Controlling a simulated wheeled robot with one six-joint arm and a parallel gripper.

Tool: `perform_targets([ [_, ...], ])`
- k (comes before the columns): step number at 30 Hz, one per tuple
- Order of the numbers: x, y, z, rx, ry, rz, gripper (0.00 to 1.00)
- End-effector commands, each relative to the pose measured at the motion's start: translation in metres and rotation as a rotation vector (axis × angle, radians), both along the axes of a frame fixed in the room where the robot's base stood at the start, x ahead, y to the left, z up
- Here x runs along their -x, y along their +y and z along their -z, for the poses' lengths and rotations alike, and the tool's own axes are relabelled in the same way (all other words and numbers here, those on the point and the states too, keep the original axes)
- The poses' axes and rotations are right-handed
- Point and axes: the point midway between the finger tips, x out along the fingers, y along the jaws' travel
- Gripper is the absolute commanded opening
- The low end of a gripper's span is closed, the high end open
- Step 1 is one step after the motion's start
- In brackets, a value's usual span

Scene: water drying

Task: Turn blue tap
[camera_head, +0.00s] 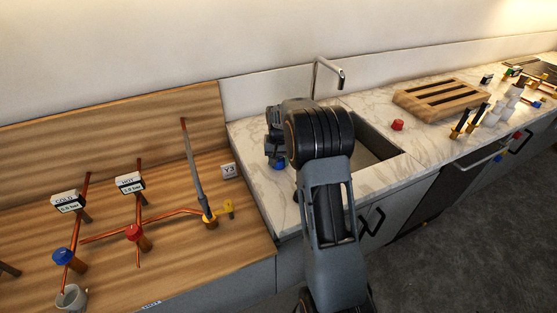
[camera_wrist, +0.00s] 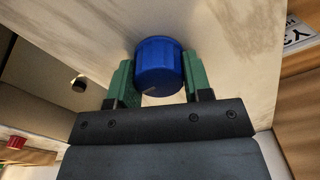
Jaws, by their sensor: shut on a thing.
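The blue tap (camera_wrist: 159,66) is a round ribbed knob on the pale marble counter, seen large in the wrist view between the green fingers of my gripper (camera_wrist: 160,80). My gripper is shut on it, one finger at each side. In the head view, a small part of the blue tap (camera_head: 278,164) shows just left of my arm, near the sink; my wrist covers the rest of that spot. A second blue knob (camera_head: 63,256) stands on the wooden counter at the left, on the copper pipe under the COLD gauge, away from my gripper.
A wooden rack (camera_head: 440,99) and several small items stand farther right. Copper pipes with a red valve (camera_head: 136,232) and a Y3 label (camera_head: 229,170) are at the left.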

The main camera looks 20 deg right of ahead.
Motion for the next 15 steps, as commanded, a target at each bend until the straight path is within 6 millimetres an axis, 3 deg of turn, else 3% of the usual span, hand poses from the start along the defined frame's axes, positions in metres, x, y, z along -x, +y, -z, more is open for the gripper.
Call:
perform_targets([
  [15,-0.0006,0.0016,-0.0001,0.0,0.0,-0.405,0.22],
])
